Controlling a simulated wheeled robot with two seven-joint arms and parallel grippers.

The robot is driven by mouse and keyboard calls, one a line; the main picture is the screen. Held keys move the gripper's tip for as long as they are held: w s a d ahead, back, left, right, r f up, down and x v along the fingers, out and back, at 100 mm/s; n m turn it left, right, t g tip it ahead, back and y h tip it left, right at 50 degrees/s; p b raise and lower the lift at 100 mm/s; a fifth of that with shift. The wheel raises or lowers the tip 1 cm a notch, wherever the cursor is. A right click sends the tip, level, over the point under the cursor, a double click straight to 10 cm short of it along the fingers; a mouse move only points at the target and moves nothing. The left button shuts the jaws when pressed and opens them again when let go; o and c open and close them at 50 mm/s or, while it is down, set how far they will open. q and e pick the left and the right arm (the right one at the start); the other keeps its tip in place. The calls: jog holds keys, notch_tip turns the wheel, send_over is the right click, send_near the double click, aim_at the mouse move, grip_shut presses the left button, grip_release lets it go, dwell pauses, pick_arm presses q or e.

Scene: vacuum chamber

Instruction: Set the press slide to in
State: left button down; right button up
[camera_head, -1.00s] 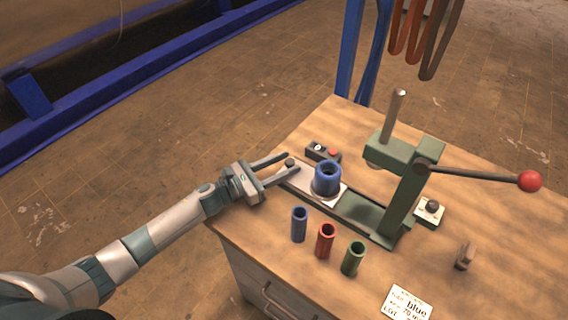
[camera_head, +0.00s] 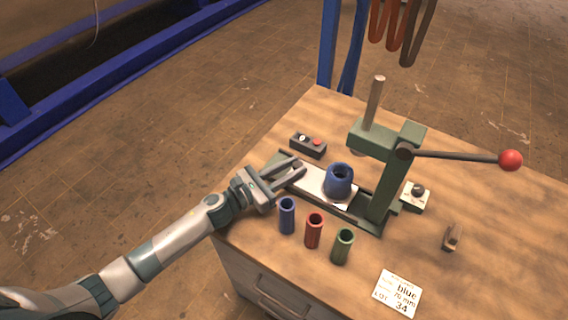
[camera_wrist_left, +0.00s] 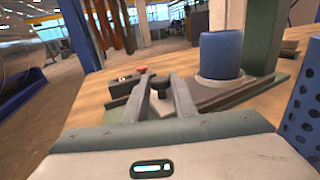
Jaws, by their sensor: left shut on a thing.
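The press (camera_head: 392,170) is a green frame with a round ram and a long lever ending in a red ball. Its slide is a pale plate (camera_head: 312,180) on a dark track, carrying a blue hollow cylinder (camera_head: 339,182), which also shows in the left wrist view (camera_wrist_left: 220,54). The cylinder stands just left of the press frame, not fully under the ram. My left gripper (camera_head: 298,167) is shut on the slide's dark knob at the plate's outer end. In the left wrist view the knob (camera_wrist_left: 160,84) sits between the fingertips. My right gripper is out of view.
Blue (camera_head: 287,216), red (camera_head: 314,231) and green (camera_head: 342,246) tubes stand in front of the track. A button box (camera_head: 308,145) lies behind it. A card reading "blue" (camera_head: 398,293) and a small brown block (camera_head: 452,237) lie at the right. The table's far right is clear.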

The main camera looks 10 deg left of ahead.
pick_arm(q)
jog(key=c, duration=1.5)
grip_release()
jog(key=shift+a, duration=0.1)
jog(key=shift+s+a+f, duration=0.1)
jog(key=shift+s+a, duration=0.2)
jog(key=shift+a, duration=0.05)
jog(key=b+v, duration=0.5)
jog(key=v, duration=0.8)
jog(key=shift+s+f, duration=0.1)
jog(key=shift+s, duration=0.05)
jog(key=b+v, duration=0.1)
jog(key=v, duration=0.2)
jog(key=shift+a+r, duration=0.1)
jog(key=shift+r, duration=0.1)
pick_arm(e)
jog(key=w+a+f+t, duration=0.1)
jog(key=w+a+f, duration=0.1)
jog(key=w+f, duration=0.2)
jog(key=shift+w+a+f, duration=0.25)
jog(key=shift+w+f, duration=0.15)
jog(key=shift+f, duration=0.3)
